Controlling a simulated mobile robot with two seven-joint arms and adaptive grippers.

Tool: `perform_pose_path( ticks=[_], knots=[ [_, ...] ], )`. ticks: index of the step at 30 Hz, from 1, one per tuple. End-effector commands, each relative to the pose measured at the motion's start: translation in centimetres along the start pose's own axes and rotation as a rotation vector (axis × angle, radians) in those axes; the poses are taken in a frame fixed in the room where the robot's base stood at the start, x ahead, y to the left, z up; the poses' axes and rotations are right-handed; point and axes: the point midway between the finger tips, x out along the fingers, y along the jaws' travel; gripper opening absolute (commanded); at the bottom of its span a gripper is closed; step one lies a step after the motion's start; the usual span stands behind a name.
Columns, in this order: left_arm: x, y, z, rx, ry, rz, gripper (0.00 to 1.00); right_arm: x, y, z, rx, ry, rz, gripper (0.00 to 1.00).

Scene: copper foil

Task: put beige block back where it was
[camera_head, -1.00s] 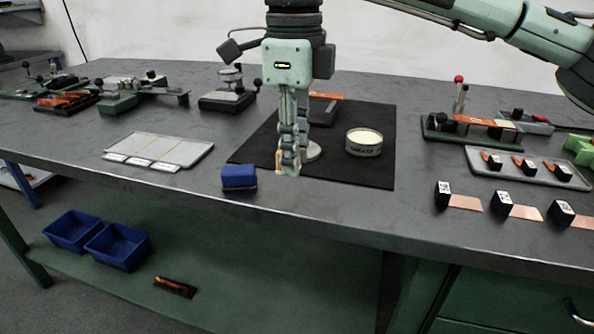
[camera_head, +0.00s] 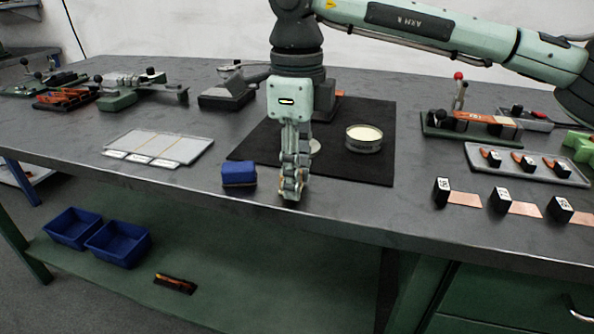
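My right gripper (camera_head: 292,190) points straight down at the front edge of the black mat, just right of a blue block (camera_head: 238,174). Its fingers look close together and are seen nearly edge-on, so I cannot tell whether they hold anything. I cannot make out a beige block in this view; it may be hidden by the fingers. My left gripper is not in view.
A round tin (camera_head: 364,139) with a pale top stands on the black mat (camera_head: 350,170). A pale disc (camera_head: 315,147) is partly hidden behind my gripper. A light panel (camera_head: 160,147) lies left. Several black blocks with copper strips (camera_head: 465,200) lie right. The table's front edge is close.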

Motion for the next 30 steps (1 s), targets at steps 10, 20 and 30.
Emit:
perform_pose_path(
  ticks=[10,20,30],
  knots=[
    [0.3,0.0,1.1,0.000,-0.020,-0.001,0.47,0.0,0.0,0.0,0.000,0.000,0.000,0.45],
    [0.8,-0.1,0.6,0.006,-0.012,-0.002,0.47,-4.3,0.0,0.1,-0.001,-0.003,-0.002,0.45],
    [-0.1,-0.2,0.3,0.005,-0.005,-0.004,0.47,-10.9,0.0,0.1,0.000,-0.001,-0.001,0.45]
  ],
)
